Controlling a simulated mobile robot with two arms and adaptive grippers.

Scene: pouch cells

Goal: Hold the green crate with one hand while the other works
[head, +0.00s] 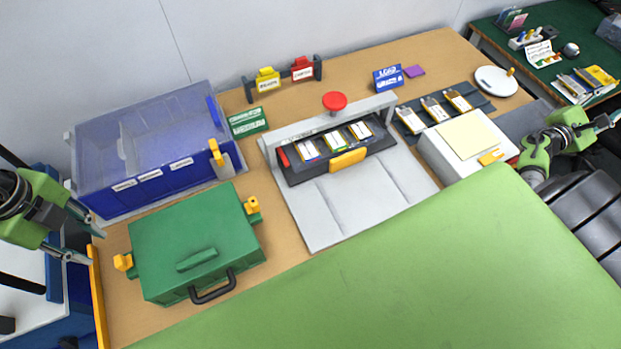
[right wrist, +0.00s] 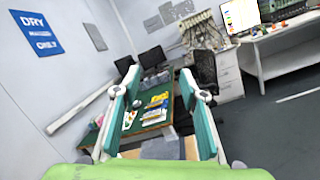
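The green crate (head: 190,225) sits on the wooden bench at the left in the head view. Its lid is shut. It has a black handle (head: 213,289) on its front and yellow-orange latches (head: 123,262) at its left and right sides. My left gripper (head: 96,248) is just left of the crate, apart from it, with its two fingers spread and nothing between them. My right gripper (head: 607,122) is at the far right edge of the head view, far from the crate. In the right wrist view my right gripper (right wrist: 159,88) is open and empty.
A blue bin with a clear lid (head: 150,130) stands behind the crate. A grey fixture (head: 365,200) with pouch cells, a red knob (head: 334,101) and a yellow handle (head: 347,159) stands right of it. A white box (head: 437,160) is further right. A green side table (head: 548,25) stands at the back right.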

